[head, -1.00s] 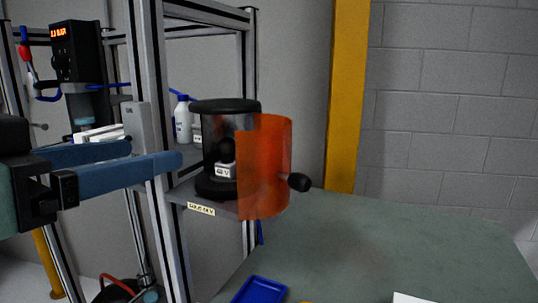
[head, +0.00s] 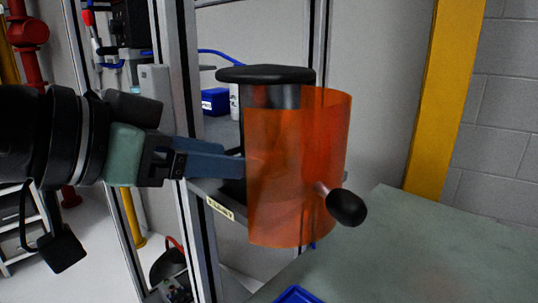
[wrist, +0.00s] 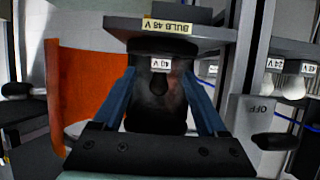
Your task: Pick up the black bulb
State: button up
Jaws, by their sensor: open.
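The black bulb (wrist: 158,84) shows in the wrist view as a small dark shape inside a dark cylindrical housing (wrist: 160,120), near a white "48 V" tag. My gripper (wrist: 158,76) is open, its two blue fingers on either side of the bulb in that view. I cannot tell whether they touch it. In the head view my gripper (head: 240,167) reaches from the left to the housing, and its fingertips meet the edge of the translucent orange guard (head: 297,165). The housing's black top (head: 265,74) shows above; the bulb is hidden there.
The orange guard carries a black knob (head: 346,207) and stands to the left in the wrist view (wrist: 75,95). White bulbs (wrist: 293,87) are at the right there. Metal posts (head: 183,120) stand close by the arm. The green table (head: 420,250) is mostly clear.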

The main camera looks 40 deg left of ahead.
jog(key=x, duration=0.4)
jog(key=r+x, duration=0.1)
jog(key=x, duration=0.1)
jog(key=shift+w+b, duration=0.15)
jog(key=shift+b, duration=0.15)
jog(key=shift+c, duration=0.7)
grip_shut()
